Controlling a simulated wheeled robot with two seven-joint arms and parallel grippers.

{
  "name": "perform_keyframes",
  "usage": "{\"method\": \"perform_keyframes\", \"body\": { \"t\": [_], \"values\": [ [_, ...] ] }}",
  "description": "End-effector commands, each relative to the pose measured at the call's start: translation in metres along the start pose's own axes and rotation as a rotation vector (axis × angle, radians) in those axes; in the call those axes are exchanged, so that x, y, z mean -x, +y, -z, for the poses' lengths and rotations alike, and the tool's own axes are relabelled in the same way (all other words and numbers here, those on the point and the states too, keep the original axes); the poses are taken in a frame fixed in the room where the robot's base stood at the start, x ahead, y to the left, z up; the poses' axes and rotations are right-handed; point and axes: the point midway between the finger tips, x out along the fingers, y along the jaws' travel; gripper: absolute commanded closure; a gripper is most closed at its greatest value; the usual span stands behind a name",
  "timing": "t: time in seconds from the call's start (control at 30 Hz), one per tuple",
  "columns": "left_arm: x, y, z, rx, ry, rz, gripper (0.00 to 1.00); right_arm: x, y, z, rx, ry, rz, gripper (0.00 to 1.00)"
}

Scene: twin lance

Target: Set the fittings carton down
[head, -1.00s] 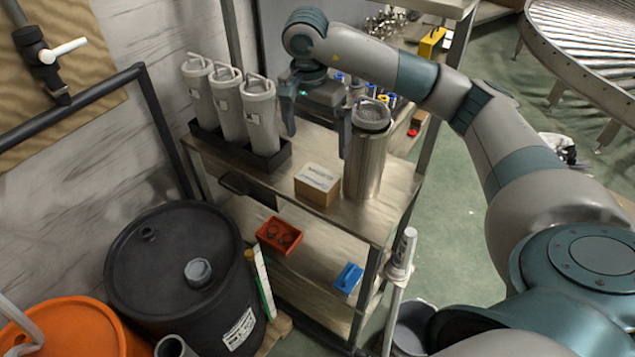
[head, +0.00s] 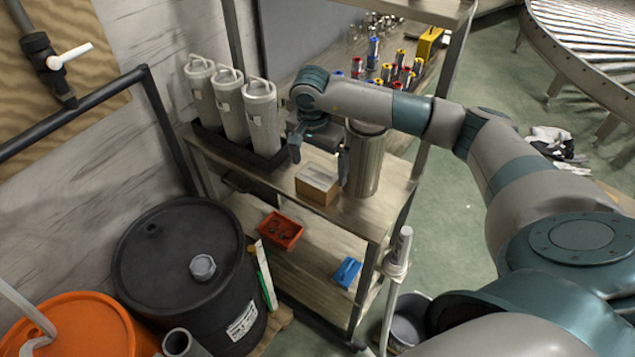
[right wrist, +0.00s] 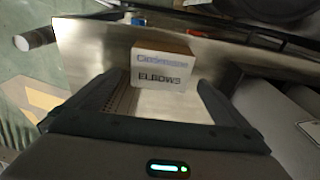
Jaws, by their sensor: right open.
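The fittings carton (head: 317,183), a small brown box with a pale printed label, rests on the metal top of the shelf unit (head: 352,213). In the right wrist view the carton (right wrist: 162,65) shows lettering that reads "ELBOWS". My right gripper (head: 319,160) is open just behind the carton in the head view, with its fingers pointing down. In the right wrist view its fingers (right wrist: 158,85) stand apart to either side, with the carton ahead between them and a visible gap on each side. Nothing is held. My left gripper is not in view.
A tall metal cylinder (head: 367,165) stands close right of the carton, beside my right finger. Several grey canisters (head: 262,115) stand in a black tray at the left. Below are a red bin (head: 281,231) and a blue item (head: 347,272). A black drum (head: 180,255) stands front left.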

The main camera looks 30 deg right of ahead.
Motion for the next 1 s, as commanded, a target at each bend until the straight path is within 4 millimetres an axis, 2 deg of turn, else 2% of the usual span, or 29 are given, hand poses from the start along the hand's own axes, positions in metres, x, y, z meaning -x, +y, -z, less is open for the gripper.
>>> {"method": "perform_keyframes", "body": {
  "t": [0.23,0.53,0.7,1.0],
  "values": [
    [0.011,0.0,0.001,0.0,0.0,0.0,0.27,-0.007,0.0,-0.003,0.0,-0.001,-0.003,0.0],
    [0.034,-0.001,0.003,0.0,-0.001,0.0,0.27,-0.038,0.0,-0.01,-0.002,-0.002,-0.004,0.0],
    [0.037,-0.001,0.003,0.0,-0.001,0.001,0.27,-0.051,0.0,-0.01,0.0,0.0,-0.001,0.0],
    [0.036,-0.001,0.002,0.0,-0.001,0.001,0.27,-0.052,0.0,-0.01,0.0,0.0,0.0,0.0]
  ]
}}
